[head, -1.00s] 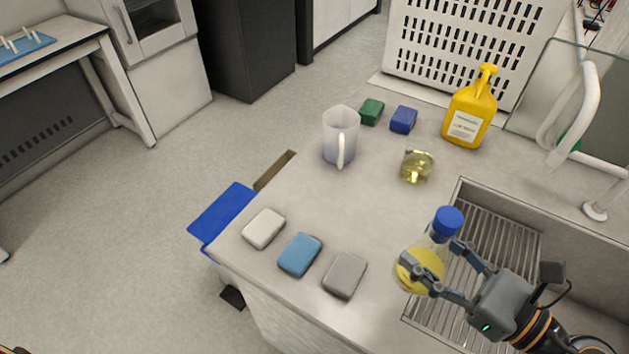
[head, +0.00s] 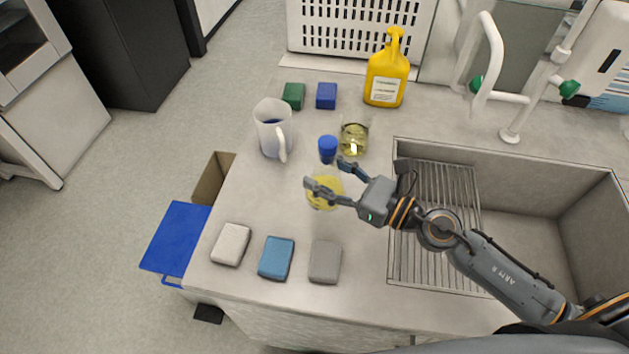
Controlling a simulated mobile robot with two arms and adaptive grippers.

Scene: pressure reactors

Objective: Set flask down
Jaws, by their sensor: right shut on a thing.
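The flask (head: 325,193) is clear with yellow liquid at its bottom and a blue cap (head: 328,149). My right gripper (head: 333,180) is shut on it, with one finger on each side. The flask is upright over the counter (head: 360,225), left of the sink. I cannot tell whether its base touches the counter. My left gripper is not in view.
A beaker of yellow liquid (head: 354,138) stands just behind the flask, and a pitcher (head: 272,130) behind left. Sponges, white (head: 231,244), blue (head: 276,258) and grey (head: 325,262), lie in front. The sink (head: 540,205) and drain rack (head: 430,262) are right.

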